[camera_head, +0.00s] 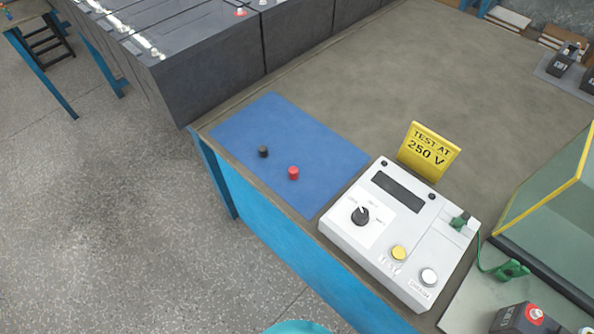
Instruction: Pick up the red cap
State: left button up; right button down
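The red cap (294,174) is a small red cylinder standing on a blue mat (240,128) near the front edge of the workbench. A small black cap (263,152) stands on the same mat, just up and left of the red one, with a gap between them. Neither of my grippers shows in the head view, and nothing touches the red cap.
A white tester (330,228) with a black dial and yellow button stands right of the mat. A yellow sign (430,152) reads "TEST AT 250 V". A clear yellow-edged guard (545,190) is at right. Large grey batteries (205,72) line the back left.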

aim_at(292, 171)
jog(key=j+z, duration=0.2)
jog(key=j, duration=0.7)
jog(key=k+j+z, duration=0.2)
jog(key=j, duration=0.65)
jog(key=i, duration=0.1)
